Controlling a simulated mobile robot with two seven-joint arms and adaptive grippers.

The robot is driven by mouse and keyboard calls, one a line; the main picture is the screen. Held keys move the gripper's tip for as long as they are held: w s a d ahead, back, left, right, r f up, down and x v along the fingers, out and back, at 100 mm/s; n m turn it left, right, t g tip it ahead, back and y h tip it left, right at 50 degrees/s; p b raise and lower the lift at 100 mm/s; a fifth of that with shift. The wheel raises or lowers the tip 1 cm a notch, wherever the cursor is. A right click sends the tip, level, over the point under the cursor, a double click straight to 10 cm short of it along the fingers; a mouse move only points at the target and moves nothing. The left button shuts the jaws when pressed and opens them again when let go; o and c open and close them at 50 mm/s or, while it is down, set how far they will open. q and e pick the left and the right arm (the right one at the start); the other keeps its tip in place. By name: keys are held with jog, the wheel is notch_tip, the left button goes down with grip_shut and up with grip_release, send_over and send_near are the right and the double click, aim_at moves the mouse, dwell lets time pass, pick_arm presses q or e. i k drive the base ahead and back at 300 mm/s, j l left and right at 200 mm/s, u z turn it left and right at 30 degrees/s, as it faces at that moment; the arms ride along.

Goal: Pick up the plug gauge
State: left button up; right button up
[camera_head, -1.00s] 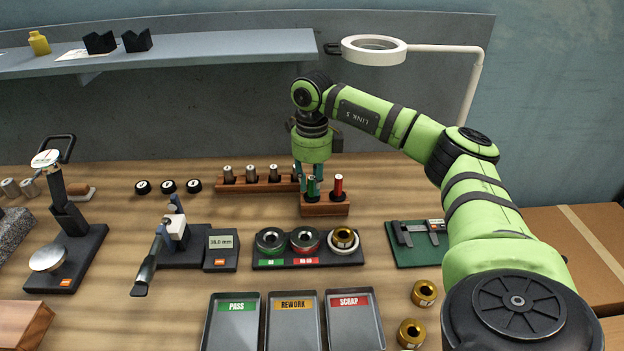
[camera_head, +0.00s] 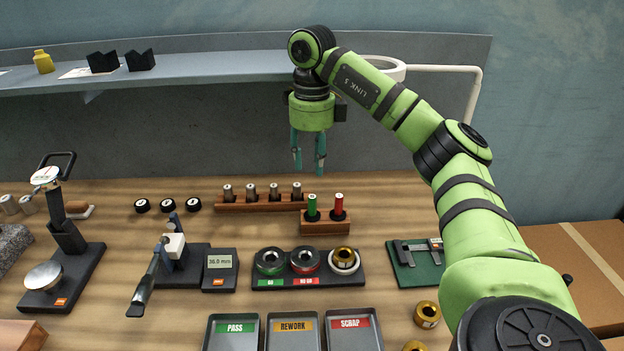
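A green-handled plug gauge (camera_head: 312,208) and a red-handled plug gauge (camera_head: 338,206) stand upright, side by side, in a small wooden block (camera_head: 325,228). I cannot tell which of them the task names. My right gripper (camera_head: 309,164) hangs above the block with its fingers pointing down. The fingers are apart and nothing shows between them. The fingertips are clear of the green handle, above it. My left gripper is not in view.
A wooden rack (camera_head: 260,206) with several grey pins stands just behind and left of the block. A ring gauge tray (camera_head: 262,282) lies in front, with a green caliper mat (camera_head: 407,277) to its right. A shelf (camera_head: 200,70) and a ring lamp (camera_head: 391,66) are near the raised arm.

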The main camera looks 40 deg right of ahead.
aim_at(337, 213)
jog(key=z, duration=1.5)
